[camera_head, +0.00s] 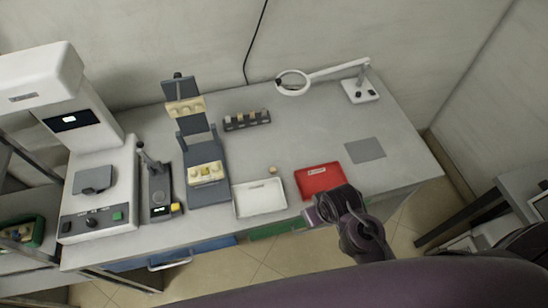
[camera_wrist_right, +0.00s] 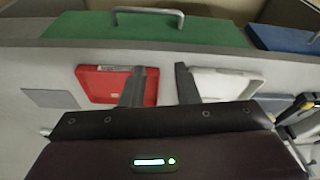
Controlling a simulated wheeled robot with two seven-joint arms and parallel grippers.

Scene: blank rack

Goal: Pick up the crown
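A small beige piece (camera_head: 272,169), which looks like the crown, lies on the grey worktop just behind the gap between the white and red trays. It is too small to make out its shape. I cannot see it in the right wrist view, where the gripper body covers the lower middle. My right gripper (camera_head: 312,214) is at the table's front edge, in front of the red tray and apart from the piece. In the right wrist view its two fingers (camera_wrist_right: 160,88) are spread with nothing between them. My left gripper is in neither view.
A white tray (camera_head: 260,210) and a red tray (camera_head: 301,181) sit near the front edge. Behind are a dark rack (camera_head: 232,126) with several small blanks and a magnifier lamp (camera_head: 361,92). A grey stand (camera_head: 210,187) holding tooth models is left. A grey mat (camera_head: 366,150) lies right.

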